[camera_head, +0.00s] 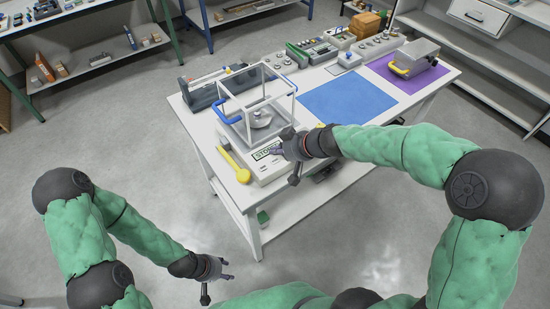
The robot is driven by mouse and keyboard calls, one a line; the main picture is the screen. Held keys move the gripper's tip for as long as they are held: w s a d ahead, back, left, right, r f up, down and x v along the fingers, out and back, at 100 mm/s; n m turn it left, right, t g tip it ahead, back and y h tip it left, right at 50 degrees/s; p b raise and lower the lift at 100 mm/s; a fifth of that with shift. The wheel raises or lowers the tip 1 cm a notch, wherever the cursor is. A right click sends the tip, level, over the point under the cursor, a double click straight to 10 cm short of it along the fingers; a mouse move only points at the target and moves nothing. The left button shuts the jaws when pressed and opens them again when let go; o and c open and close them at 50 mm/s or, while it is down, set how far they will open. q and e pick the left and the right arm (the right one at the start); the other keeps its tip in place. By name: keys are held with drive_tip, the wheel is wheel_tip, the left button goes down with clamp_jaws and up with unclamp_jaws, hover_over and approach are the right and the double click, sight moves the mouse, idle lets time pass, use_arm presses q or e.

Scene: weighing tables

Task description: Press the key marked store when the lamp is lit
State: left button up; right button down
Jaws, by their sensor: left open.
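A balance (267,169) with a clear draught box (257,101) stands at the near left part of the white table. A round pan (261,118) shows inside the box. A light panel (266,152) on its front carries dark letters that look like "STOR"; my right gripper (277,151) covers their end. That gripper is at the panel; I cannot tell whether it touches or whether its fingers are shut. Small marks lie on the front face, too small to read. I cannot make out a lit lamp. My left gripper (229,271) is open and empty, low over the floor, away from the table.
A yellow part with a round end (243,176) lies beside the balance's left side. A blue mat (348,98) is bare to the right, and a purple mat (436,75) holds a grey device with a yellow handle (401,70). Several instruments line the back edge.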

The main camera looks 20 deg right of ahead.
sight(278, 163)
drive_tip(key=shift+r+p, duration=1)
drive_tip(key=shift+r, duration=0.75)
use_arm(q)
wheel_tip(278, 163, up, 2)
drive_tip(key=shift+r, duration=0.25)
drive_tip(key=shift+s+f, duration=0.1)
use_arm(e)
drive_tip(key=shift+s+d+f, duration=0.1)
